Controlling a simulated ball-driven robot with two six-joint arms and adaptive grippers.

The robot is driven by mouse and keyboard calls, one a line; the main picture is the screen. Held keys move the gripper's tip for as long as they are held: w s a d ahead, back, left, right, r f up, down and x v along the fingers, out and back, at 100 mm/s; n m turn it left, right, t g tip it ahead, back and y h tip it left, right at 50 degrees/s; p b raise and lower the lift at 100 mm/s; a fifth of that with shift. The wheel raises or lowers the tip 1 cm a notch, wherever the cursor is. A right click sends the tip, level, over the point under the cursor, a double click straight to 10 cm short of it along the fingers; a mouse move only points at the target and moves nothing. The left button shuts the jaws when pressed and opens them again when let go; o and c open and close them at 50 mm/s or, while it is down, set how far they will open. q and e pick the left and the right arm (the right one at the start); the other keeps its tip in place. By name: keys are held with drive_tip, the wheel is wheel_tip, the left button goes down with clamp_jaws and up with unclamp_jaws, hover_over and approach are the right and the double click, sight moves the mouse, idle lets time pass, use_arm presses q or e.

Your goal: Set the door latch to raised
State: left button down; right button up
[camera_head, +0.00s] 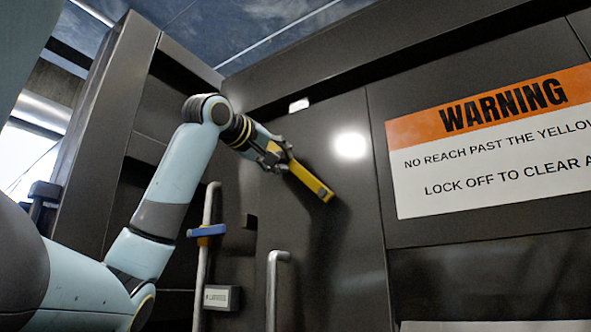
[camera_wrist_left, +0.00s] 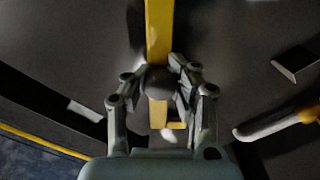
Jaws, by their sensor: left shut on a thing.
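A yellow bar (camera_head: 312,182), which looks like the door latch, lies against the dark door panel in the head view. It slants from upper left down to lower right. My left gripper (camera_head: 276,154) is shut on its upper left part. In the left wrist view the yellow bar (camera_wrist_left: 159,35) runs between the fingers of my left gripper (camera_wrist_left: 160,85), with a dark round knob between the fingertips. The fingers hide part of the bar and its mounting. My right gripper is not in view.
A grey vertical rod (camera_head: 203,265) with a blue piece (camera_head: 207,230) stands below my left arm. A grey door handle (camera_head: 273,290) is beside it, with a small labelled box (camera_head: 221,297) between. A warning sign (camera_head: 495,140) is on the right panel. Space before the door is clear.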

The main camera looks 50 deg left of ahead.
sight(279, 153)
use_arm(q)
drive_tip(key=shift+d+r+m, duration=0.3)
drive_tip(key=shift+d+m, duration=0.1)
drive_tip(key=shift+m, duration=0.1)
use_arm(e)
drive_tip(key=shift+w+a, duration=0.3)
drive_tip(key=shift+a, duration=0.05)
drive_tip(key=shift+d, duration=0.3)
use_arm(q)
drive_tip(key=c, duration=1.5)
unclamp_jaws()
drive_tip(key=o, duration=0.4)
drive_tip(key=shift+s+d+r, duration=0.1)
drive_tip(key=shift+s+d, duration=0.05)
drive_tip(key=shift+s, duration=0.1)
drive_tip(key=shift+o, duration=0.3)
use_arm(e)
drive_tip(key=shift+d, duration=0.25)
use_arm(q)
drive_tip(key=shift+w, duration=0.15)
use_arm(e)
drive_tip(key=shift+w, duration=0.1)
use_arm(q)
drive_tip(key=v, duration=0.6)
drive_tip(key=shift+a, duration=0.35)
drive_tip(key=shift+d+v, duration=0.2)
drive_tip(key=shift+v, duration=0.65)
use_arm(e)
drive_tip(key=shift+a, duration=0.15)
